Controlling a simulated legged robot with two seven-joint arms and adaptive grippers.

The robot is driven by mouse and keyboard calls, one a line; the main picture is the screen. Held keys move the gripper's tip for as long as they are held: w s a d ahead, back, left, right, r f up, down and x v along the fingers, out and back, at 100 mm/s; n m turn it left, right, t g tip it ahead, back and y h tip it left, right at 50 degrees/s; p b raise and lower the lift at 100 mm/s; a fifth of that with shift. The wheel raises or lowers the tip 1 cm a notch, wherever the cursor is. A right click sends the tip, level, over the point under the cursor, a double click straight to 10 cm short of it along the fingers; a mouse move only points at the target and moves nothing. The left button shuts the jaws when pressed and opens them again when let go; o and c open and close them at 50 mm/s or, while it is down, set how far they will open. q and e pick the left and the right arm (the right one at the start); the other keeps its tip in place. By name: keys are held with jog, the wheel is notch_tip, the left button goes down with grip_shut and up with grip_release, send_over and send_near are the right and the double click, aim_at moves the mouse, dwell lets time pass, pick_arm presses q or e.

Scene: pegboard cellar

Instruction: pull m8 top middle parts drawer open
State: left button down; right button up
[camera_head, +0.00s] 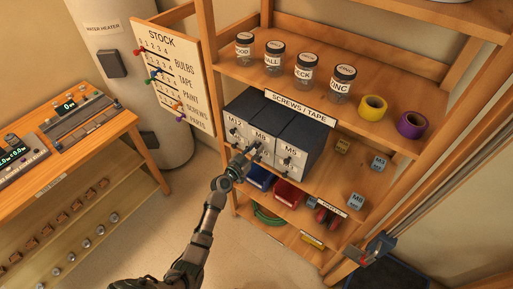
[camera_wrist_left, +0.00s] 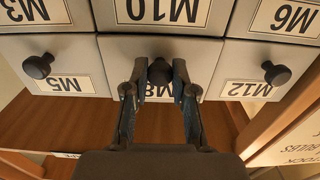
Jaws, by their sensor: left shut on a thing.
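The parts cabinet (camera_head: 300,131) is grey with a dark top and stands on a wooden shelf. The M8 drawer (camera_head: 259,135) is the top middle one, between M12 (camera_head: 234,125) and M5 (camera_head: 291,152). The wrist view is upside down; there the M8 drawer front (camera_wrist_left: 115,52) looks about flush with its neighbours. My left gripper (camera_head: 255,149) is at the M8 front. In the wrist view its fingers (camera_wrist_left: 160,84) are shut on the dark round M8 knob (camera_wrist_left: 160,70), one on each side, partly covering the label. My right gripper is not in view.
The M10 drawer (camera_wrist_left: 160,12) is beneath M8. Knobs of M5 (camera_wrist_left: 38,66) and M12 (camera_wrist_left: 277,73) stick out on either side. Labelled jars (camera_head: 307,68) and tape rolls (camera_head: 372,107) stand on the shelf above. Blue (camera_head: 260,177) and red (camera_head: 288,193) bins sit below.

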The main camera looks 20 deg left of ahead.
pick_arm(q)
jog(key=v, duration=1.4)
jog(key=shift+s, duration=0.25)
jog(key=shift+a+r, duration=0.1)
jog(key=shift+a, duration=0.05)
jog(key=c, duration=1)
grip_release()
jog(key=shift+o, duration=0.2)
jog(key=v, duration=1.2)
